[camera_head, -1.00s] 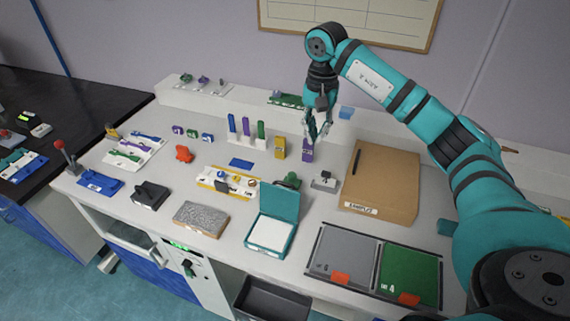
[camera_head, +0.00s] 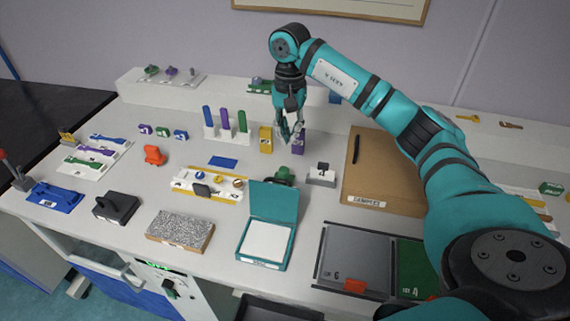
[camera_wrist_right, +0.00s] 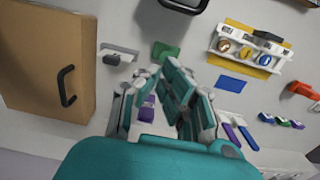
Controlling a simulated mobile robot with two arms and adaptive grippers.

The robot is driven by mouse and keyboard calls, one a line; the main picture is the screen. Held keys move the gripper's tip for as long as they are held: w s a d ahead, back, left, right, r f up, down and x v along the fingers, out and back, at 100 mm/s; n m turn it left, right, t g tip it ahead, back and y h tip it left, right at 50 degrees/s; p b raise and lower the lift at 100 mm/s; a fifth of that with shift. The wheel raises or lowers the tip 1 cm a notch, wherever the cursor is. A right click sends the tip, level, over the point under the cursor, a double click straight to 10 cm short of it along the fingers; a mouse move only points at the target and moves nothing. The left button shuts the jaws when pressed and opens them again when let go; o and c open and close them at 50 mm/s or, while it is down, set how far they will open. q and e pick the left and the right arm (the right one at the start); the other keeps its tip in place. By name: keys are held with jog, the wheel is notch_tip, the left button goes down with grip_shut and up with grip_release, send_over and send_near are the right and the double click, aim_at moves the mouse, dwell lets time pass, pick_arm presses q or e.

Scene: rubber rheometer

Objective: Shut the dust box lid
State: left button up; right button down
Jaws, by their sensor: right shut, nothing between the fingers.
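The dust box appears to be the teal box (camera_head: 285,257) near the front middle of the bench, with a white filling. Its teal lid (camera_head: 274,201) stands open, raised at the back edge. My right gripper (camera_head: 291,139) is shut and empty. It points down over the back of the bench, behind the dust box and apart from it, by the yellow and purple blocks. In the right wrist view its fingers (camera_wrist_right: 160,75) close together with nothing between them. A dark-rimmed part shows at the top edge there; I cannot tell what it is. My left gripper is not in view.
A green knobbed object (camera_head: 284,174) and a small grey device (camera_head: 321,175) stand just behind the lid. A grey speckled block (camera_head: 180,229) lies left of the box. A brown case (camera_head: 381,180) and a grey mat (camera_head: 355,262) are at right. Tubes (camera_head: 225,123) stand at the back.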

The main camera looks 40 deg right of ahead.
jog(key=f+p, duration=0.1)
jog(key=f, duration=0.2)
jog(key=f+p, duration=0.1)
jog(key=f, duration=0.5)
jog(key=shift+s+a+f+p, duration=0.1)
jog(key=shift+s+p, duration=0.15)
jog(key=shift+p, duration=0.15)
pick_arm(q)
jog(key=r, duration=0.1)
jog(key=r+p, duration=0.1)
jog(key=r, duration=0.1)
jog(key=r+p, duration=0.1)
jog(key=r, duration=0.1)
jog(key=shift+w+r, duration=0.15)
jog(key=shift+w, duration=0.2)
pick_arm(e)
jog(key=s+a, duration=0.1)
jog(key=s+a+r, duration=0.1)
jog(key=a, duration=0.1)
jog(key=shift+s+r, duration=0.1)
jog(key=shift+s, duration=0.05)
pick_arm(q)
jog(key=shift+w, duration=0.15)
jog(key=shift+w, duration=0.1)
pick_arm(e)
jog(key=shift+d, duration=0.15)
